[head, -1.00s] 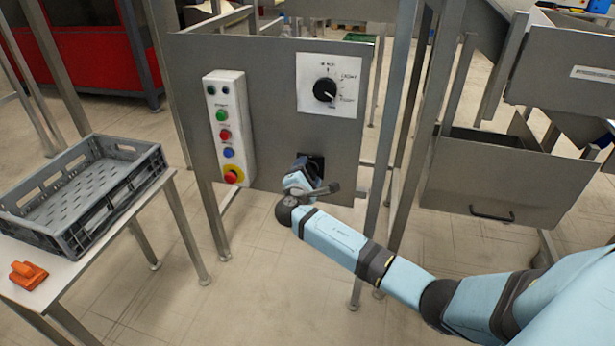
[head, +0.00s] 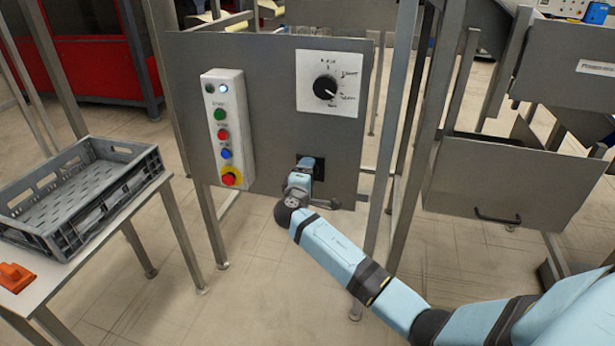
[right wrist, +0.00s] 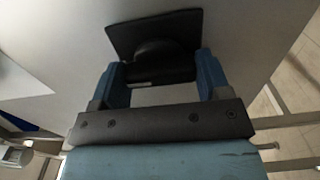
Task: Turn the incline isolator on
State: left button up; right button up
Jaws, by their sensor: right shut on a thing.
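The isolator is a black rotary handle on a black square plate, low on the grey panel; the plate (head: 319,168) shows behind my gripper in the head view. In the right wrist view the handle (right wrist: 158,72) sits between the two blue fingers, with the plate (right wrist: 125,37) behind it. My right gripper (head: 305,166) is shut on this handle; it also shows in the wrist view (right wrist: 160,76). Any markings on the isolator are hidden or too small to read. My left gripper is out of view.
A white button box (head: 228,128) with coloured buttons and a lit white lamp is left of the isolator. A selector dial (head: 325,87) is above. A grey crate (head: 60,235) and an orange object (head: 15,277) lie on the left table. Metal posts (head: 385,150) stand right of the panel.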

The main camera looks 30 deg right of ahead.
jog(key=shift+f, duration=0.1)
jog(key=o, duration=0.9)
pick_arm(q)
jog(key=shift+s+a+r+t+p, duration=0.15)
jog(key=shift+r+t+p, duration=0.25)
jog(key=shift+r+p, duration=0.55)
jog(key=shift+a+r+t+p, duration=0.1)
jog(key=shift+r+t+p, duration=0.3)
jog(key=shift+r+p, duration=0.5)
pick_arm(e)
jog(key=shift+v, duration=6.95)
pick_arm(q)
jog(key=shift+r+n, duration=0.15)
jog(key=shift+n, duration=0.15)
